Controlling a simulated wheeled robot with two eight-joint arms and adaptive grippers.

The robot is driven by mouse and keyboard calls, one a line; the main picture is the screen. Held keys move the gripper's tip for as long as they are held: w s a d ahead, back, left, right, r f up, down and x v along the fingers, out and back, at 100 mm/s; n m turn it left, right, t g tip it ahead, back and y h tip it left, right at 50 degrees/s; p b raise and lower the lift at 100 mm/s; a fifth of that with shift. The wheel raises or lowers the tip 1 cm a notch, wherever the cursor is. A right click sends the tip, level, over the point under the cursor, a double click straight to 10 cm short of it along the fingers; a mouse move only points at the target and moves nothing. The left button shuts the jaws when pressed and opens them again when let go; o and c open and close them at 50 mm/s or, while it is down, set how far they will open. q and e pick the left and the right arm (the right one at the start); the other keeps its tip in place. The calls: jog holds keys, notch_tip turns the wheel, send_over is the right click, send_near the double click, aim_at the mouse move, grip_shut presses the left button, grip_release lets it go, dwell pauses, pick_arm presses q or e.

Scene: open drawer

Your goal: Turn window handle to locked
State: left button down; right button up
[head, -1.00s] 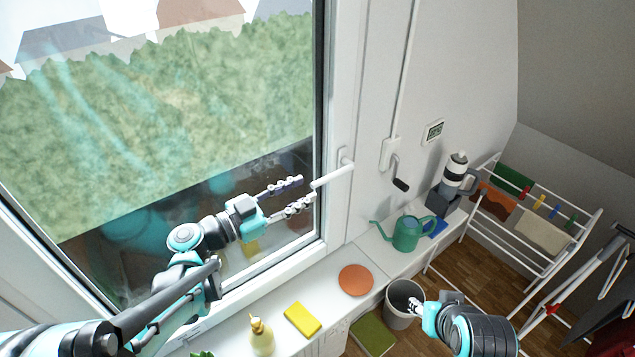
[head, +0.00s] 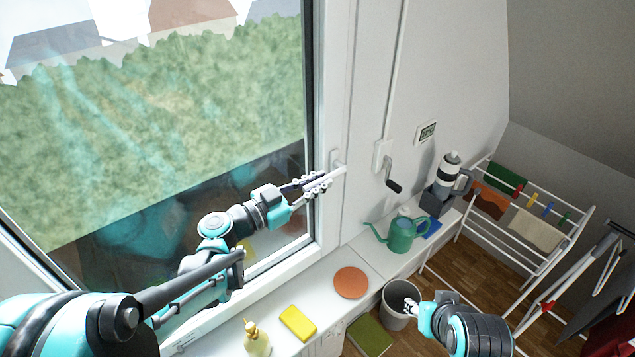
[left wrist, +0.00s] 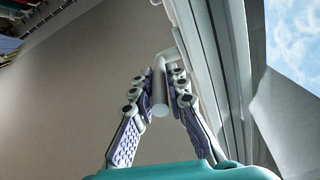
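The white window handle (head: 337,170) sits on the white window frame, its lever pointing left, roughly level, across the frame towards the glass. My left gripper (head: 318,184) is at the lever's free end. In the left wrist view, the handle's lever (left wrist: 160,92) lies between the two jointed fingers of my left gripper (left wrist: 162,82), which close on it from both sides. The fingers hide part of the lever in the head view. My right gripper (head: 409,304) hangs low, away from the window, over the bin; its finger gap is too small to tell.
The sill below holds a yellow sponge (head: 298,323), a soap bottle (head: 257,340), an orange disc (head: 351,283) and a green watering can (head: 402,236). A dark crank handle (head: 393,186) hangs on the wall right of the window. A grey bin (head: 397,318) stands below.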

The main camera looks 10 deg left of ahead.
pick_arm(q)
jog(key=shift+f+b, duration=0.3)
jog(key=shift+b, duration=0.3)
jog(key=shift+w+d+f+t+h+b, duration=0.2)
jog(key=shift+f+t+h+b, duration=0.6)
jog(key=shift+b, duration=1.75)
jog(key=shift+w+d+f+t+h+b, duration=0.15)
jog(key=shift+f+t+h+b, duration=0.6)
jog(key=shift+b, duration=1.85)
jog(key=shift+w+d+f+t+h+b, duration=0.2)
jog(key=shift+f+t+h+b, duration=0.55)
jog(key=shift+b, duration=1.8)
jog(key=shift+r, duration=0.25)
